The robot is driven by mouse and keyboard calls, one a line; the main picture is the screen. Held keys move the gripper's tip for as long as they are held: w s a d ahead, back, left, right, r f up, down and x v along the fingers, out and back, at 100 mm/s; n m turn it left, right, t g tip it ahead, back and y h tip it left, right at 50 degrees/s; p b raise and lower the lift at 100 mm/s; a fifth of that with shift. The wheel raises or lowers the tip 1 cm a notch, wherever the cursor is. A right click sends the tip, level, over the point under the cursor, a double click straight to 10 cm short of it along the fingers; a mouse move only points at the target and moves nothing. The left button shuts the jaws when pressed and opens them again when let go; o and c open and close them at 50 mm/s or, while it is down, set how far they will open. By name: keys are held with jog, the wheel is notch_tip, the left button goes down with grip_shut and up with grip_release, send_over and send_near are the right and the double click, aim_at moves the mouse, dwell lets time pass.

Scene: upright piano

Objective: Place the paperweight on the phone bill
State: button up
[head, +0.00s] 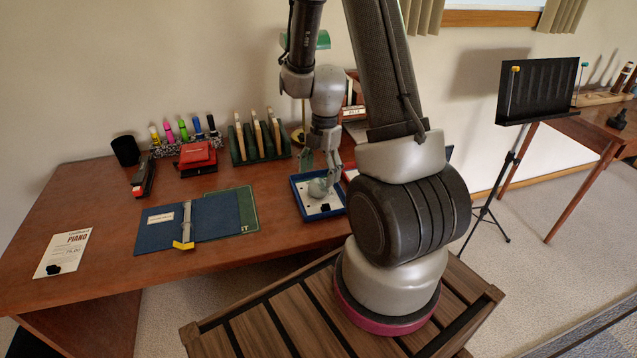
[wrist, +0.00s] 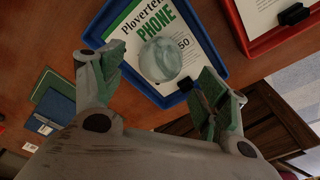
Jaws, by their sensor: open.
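The paperweight (head: 317,188) is a pale, glassy grey-green ball. The phone bill (wrist: 126,32) is a white sheet with green PHONE lettering, lying in a blue tray (head: 296,197) near the table's front edge. In the wrist view the paperweight (wrist: 160,60) appears to rest on the bill, covering part of its print, inside the tray (wrist: 92,28). A black clip (wrist: 185,84) sits at the sheet's edge. My gripper (head: 320,168) is open just above the paperweight; in the wrist view its fingers (wrist: 160,82) are spread wide, with the ball apart from both.
A red tray (wrist: 250,50) with another clipped sheet lies beside the blue one. The table also holds a green rack (head: 260,145), a blue binder (head: 160,230), a red box (head: 197,156) and a piano bill (head: 64,250). A music stand (head: 540,90) stands right.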

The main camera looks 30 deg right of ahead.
jog(key=s+a+r+m+t, duration=0.1)
jog(key=s+r+m, duration=0.3)
jog(key=r, duration=0.7)
jog(key=s+a+r+m+t, duration=0.1)
jog(key=s+r+m, duration=0.1)
jog(key=r+m, duration=0.6)
jog(key=s+a+r+m+t+h, duration=0.1)
jog(key=s+r+m+t, duration=0.1)
jog(key=s+r+m, duration=0.7)
jog(key=shift+s+a+m+t, duration=0.3)
jog(key=shift+s, duration=0.55)
